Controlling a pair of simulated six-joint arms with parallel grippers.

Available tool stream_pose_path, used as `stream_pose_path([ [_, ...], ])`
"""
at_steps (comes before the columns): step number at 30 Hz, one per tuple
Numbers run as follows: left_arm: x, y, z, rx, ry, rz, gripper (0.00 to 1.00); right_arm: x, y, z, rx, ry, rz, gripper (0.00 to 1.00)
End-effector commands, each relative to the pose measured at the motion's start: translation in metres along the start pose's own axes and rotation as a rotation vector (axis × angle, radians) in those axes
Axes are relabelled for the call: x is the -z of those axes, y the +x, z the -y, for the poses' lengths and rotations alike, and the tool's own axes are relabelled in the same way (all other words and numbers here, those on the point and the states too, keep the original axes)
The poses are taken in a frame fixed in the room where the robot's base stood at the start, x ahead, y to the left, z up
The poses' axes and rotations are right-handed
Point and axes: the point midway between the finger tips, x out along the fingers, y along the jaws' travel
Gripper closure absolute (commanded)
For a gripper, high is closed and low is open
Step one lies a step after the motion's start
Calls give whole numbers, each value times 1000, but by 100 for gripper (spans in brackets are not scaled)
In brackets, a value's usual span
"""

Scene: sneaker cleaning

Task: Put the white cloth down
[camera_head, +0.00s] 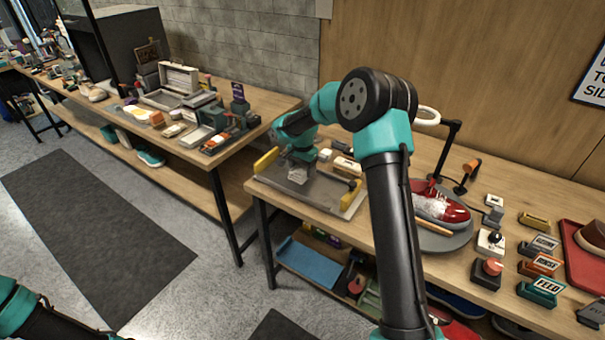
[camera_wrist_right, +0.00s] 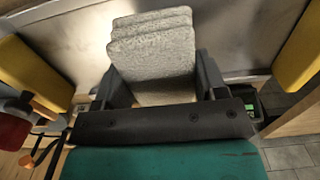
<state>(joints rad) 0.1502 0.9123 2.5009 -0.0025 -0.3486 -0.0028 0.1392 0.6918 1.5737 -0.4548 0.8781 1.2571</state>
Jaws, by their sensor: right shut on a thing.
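The white cloth (camera_wrist_right: 152,62) is a thick, folded, grey-white pad. In the right wrist view it sits between the two dark fingers of my right gripper (camera_wrist_right: 158,85), which is shut on it. In the head view the cloth (camera_head: 298,176) shows small under my right gripper (camera_head: 299,167), over the grey metal tray (camera_head: 322,207) on the bench. I cannot tell whether the cloth touches the tray. My left arm shows only at the bottom left corner of the head view; its gripper is out of view.
Yellow blocks (camera_head: 266,160) and (camera_head: 350,196) stand at the tray's sides. A red sneaker (camera_head: 445,208) with white foam rests on a round grey stand (camera_head: 450,238) to the right. Labelled blocks and a red tray (camera_head: 578,262) lie farther right.

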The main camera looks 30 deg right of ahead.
Motion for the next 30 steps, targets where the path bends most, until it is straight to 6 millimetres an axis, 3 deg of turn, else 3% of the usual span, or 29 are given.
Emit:
stream_pose_path([
  [5, 0, 0, 0, 0, 0, 0, 9, 15, 2, 10, 0, 0, -1, 58],
  [16, 0, 0, 0, 0, 0, 0, 9, 16, 3, 10, -1, -1, 0, 58],
  [24, 0, 0, 0, 0, 0, 0, 9, 16, 33, 10, -2, 0, 1, 58],
  [30, 0, 0, 0, 0, 0, 0, 9, 16, 37, 10, 0, -1, -1, 58],
])
